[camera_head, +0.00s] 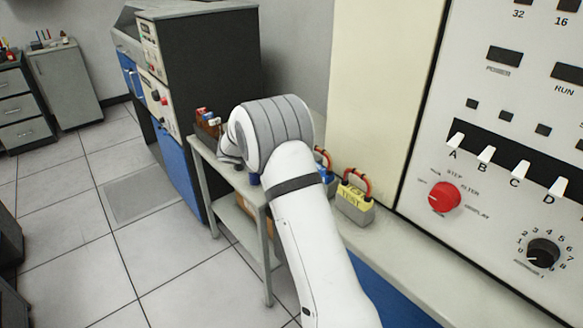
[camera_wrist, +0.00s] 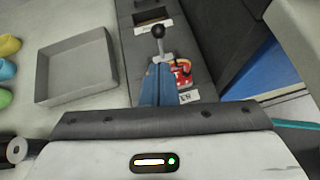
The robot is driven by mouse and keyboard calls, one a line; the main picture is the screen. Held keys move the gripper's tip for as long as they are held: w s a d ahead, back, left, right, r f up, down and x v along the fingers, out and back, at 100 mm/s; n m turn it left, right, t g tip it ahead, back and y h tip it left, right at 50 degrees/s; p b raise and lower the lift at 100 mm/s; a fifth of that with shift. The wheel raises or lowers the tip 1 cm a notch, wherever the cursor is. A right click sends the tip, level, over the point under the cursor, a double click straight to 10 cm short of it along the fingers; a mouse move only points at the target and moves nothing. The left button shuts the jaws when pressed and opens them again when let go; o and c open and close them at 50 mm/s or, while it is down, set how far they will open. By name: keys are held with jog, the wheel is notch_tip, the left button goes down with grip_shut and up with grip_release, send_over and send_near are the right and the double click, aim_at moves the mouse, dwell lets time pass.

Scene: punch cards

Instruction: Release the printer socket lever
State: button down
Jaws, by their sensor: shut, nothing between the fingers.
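The lever (camera_wrist: 158,33) shows in the wrist view as a black ball knob on a thin metal rod, at the top middle over a dark grey panel. My gripper (camera_wrist: 159,68) points up the picture from the grey bar, with its blue fingers together and empty. Its tips overlap the lower end of the rod in the picture; I cannot tell whether they touch it. A red part (camera_wrist: 182,74) sits just right of the fingers, partly hidden by them. In the head view my white arm hides the lever and the gripper.
A shallow grey tray (camera_wrist: 72,98) lies left of the panel, with coloured rounded things (camera_wrist: 5,72) beyond it. In the head view, a grey block with a yellow label and red handle (camera_head: 355,200) stands on the ledge beside the switch console (camera_head: 500,70).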

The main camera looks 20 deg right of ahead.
jog(key=x, duration=0.8)
jog(key=shift+d+f+p, duration=0.15)
jog(key=shift+d+p, duration=0.1)
jog(key=shift+p, duration=0.15)
